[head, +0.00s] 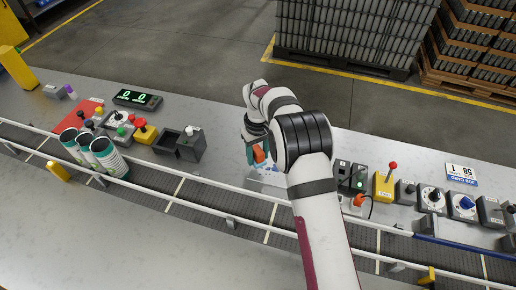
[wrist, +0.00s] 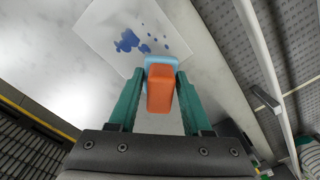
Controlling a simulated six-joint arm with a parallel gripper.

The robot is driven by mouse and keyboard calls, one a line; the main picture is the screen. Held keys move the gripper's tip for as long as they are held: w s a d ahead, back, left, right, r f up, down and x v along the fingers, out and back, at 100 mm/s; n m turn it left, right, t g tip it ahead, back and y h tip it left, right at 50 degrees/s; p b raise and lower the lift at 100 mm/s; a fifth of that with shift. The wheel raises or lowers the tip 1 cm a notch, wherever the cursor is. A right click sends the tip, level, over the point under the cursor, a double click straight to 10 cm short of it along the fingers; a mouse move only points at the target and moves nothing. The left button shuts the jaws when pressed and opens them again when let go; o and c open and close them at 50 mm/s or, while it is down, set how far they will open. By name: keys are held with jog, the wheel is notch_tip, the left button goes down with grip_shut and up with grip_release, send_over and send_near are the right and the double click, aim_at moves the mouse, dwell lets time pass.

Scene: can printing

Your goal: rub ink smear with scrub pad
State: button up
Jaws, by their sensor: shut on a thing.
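My gripper (wrist: 159,92) is shut on the scrub pad (wrist: 160,90), an orange block with a light blue layer at its far end. The pad also shows in the head view (head: 259,154), below my wrist. The ink smear (wrist: 128,40) is a blue blotch with several smaller spots on a white sheet (wrist: 97,30). In the wrist view it lies just beyond and left of the pad's blue end. In the head view the sheet (head: 268,179) is partly hidden by my arm. I cannot tell whether the pad touches the sheet.
A conveyor with rails (head: 185,188) runs along the near side of the bench. Printed cans (head: 107,155) stand at the left. A grey open box (head: 180,145) is left of my gripper. Levers and dials (head: 432,198) stand at the right. Bare bench lies left of the sheet.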

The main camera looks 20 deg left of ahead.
jog(key=shift+f, duration=0.8)
jog(key=shift+d+f, duration=0.4)
jog(key=shift+f, duration=0.25)
jog(key=shift+d, duration=3.05)
jog(key=shift+w+a, duration=0.15)
jog(key=shift+a, duration=3.35)
jog(key=shift+w, duration=0.4)
jog(key=shift+d, duration=3.45)
jog(key=shift+a, duration=3.45)
jog(key=shift+r, duration=4.05)
